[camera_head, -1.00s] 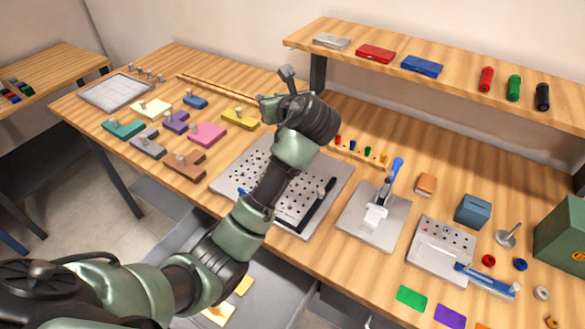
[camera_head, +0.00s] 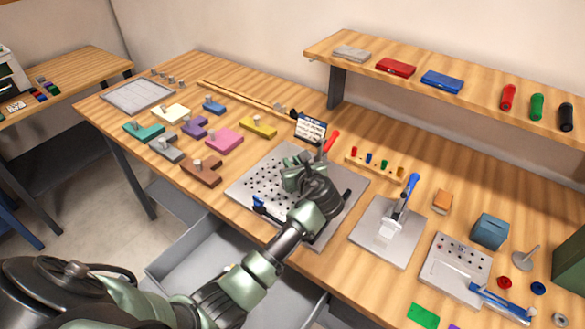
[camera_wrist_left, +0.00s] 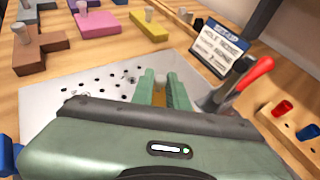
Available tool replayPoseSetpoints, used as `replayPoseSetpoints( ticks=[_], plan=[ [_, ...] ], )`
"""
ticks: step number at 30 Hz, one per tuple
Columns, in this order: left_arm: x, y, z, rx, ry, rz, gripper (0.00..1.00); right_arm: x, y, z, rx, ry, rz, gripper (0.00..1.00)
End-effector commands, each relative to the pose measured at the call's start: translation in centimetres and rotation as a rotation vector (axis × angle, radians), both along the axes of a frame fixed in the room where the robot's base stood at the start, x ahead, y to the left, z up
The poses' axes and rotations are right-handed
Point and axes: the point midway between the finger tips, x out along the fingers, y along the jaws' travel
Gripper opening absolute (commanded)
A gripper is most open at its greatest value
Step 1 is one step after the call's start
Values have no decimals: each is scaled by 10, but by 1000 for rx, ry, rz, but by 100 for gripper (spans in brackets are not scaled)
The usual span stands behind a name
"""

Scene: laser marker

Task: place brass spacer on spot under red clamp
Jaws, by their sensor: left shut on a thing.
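My left gripper (camera_head: 292,176) is over the perforated grey plate (camera_head: 262,172) in the head view. In the left wrist view its green fingers (camera_wrist_left: 161,88) are shut on a small brass-coloured piece (camera_wrist_left: 159,97), the brass spacer by its look, mostly hidden between them. The red clamp (camera_head: 331,141) stands at the plate's far edge, just beyond the gripper. Its red handle (camera_wrist_left: 256,73) shows at right in the left wrist view, tilted up. The spot under the clamp is hidden, and I cannot tell how high the spacer is above the plate. My right gripper is out of view.
A small printed sign (camera_head: 311,127) stands behind the plate beside the clamp. A blue clamp (camera_head: 258,203) is at the plate's front left. A peg rack (camera_head: 375,163) lies to the right. Coloured blocks (camera_head: 224,140) lie to the left. An open drawer (camera_head: 195,262) is below.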

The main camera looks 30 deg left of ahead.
Motion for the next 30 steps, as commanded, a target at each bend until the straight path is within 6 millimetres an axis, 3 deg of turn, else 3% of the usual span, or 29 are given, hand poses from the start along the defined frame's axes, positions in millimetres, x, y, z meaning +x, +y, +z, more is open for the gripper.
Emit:
replayPoseSetpoints(
  ticks=[4, 16, 17, 18, 30],
  plan=[
    [0, 0, -18, 0, 0, -1, 0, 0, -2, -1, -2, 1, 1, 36],
    [0, 0, -22, 1, -1, 0, 0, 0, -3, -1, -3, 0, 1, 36],
    [0, 0, -22, 0, -1, 0, 23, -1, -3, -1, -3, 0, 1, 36],
    [0, 0, -22, 0, -1, 0, 34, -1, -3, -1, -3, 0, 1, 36],
    [0, -1, -18, 0, -2, -1, 37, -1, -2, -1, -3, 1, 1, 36]
  ],
)
